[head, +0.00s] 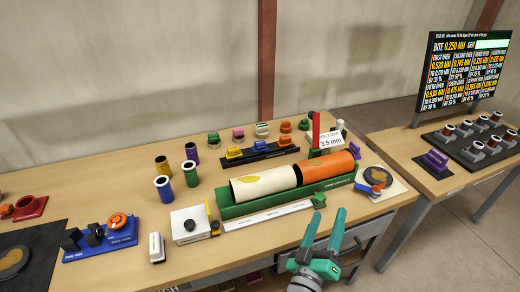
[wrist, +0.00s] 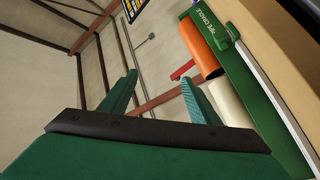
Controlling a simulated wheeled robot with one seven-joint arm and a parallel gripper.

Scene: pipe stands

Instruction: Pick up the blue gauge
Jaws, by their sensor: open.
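A small blue block, which looks like the blue gauge (head: 259,147), sits in the black rack (head: 247,157) at the back of the bench, between a yellow gauge (head: 234,153) and an orange gauge (head: 284,141). It is too small for its details to show. My gripper (head: 329,212) is open and empty at the bench's front edge, well in front and to the right of the rack. In the wrist view, nothing is between the fingers of my gripper (wrist: 160,78), and I cannot make out the blue gauge.
A green cradle (head: 235,208) holding cream and orange pipe pieces lies between my gripper and the rack. Upright coloured cylinders stand left. A second table (head: 440,180) is at the right.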

